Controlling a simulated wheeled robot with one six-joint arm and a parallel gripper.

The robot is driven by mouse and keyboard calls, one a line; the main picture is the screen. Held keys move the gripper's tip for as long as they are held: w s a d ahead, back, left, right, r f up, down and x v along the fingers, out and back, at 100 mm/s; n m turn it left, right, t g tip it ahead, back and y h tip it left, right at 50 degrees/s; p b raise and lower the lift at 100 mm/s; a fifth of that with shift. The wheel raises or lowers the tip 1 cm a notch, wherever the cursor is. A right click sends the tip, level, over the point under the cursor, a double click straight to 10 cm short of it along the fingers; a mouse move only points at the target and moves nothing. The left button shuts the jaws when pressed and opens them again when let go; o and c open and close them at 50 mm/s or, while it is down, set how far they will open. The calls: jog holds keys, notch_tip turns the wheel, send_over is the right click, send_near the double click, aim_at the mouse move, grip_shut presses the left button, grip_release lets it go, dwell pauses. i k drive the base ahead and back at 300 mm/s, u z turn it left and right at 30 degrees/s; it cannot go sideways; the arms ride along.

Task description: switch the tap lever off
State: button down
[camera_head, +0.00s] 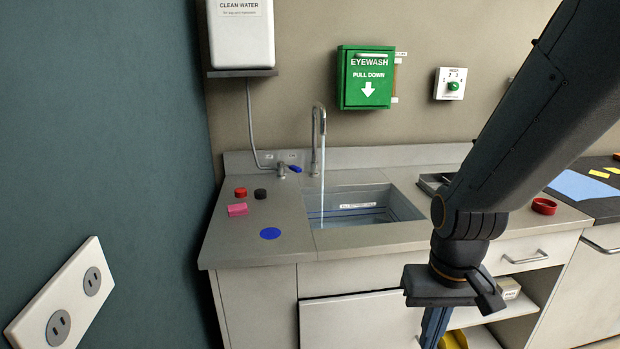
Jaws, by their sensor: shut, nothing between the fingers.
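The tap lever (295,168) is small and blue, on a grey valve body at the back left of the sink counter. It points to the right, towards the base of the tap (315,140). The tap is a tall curved metal spout, and a pale stream of water (322,160) falls from it into the sink. My gripper (432,338) hangs at the lower right, in front of the counter and well apart from the lever. It is shut and holds nothing. Its blue fingers point down and run out of the frame at the bottom.
The sink basin (410,205) is partly filled. A green eyewash box (366,77) hangs behind. A red ring (544,206) lies right.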

aim_at(296, 169)
jog(key=k, duration=0.15)
jog(key=z, duration=0.55)
jog(key=i, duration=0.7)
jog(key=u, duration=0.85)
jog(key=i, duration=0.55)
jog(key=u, duration=0.05)
